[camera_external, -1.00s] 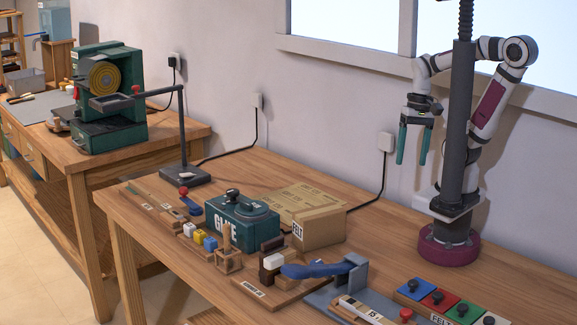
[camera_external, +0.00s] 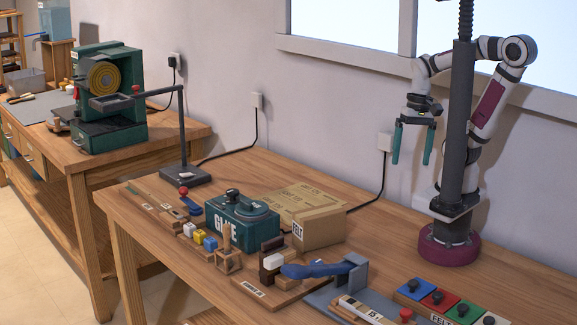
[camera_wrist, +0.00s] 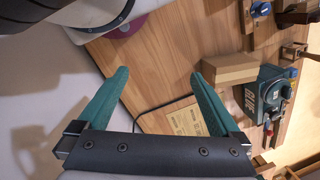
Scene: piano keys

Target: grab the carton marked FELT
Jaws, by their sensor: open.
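The carton marked FELT (camera_external: 318,229) is a brown cardboard box on the workbench, with a white label on its near left edge. It also shows in the wrist view (camera_wrist: 232,67), right of my fingers, where its label cannot be read. My gripper (camera_external: 412,161) has two green fingers, spread apart and pointing down. It is empty, high above the bench, to the right of the carton and well apart from it. In the wrist view, bare bench shows between the fingertips (camera_wrist: 160,75).
A teal GLUE box (camera_external: 240,221) stands close left of the carton. A flat printed cardboard piece (camera_external: 292,197) lies behind the carton. A blue-handled lever tool (camera_external: 318,269) is in front. Bare bench (camera_external: 385,235) lies between the carton and my base.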

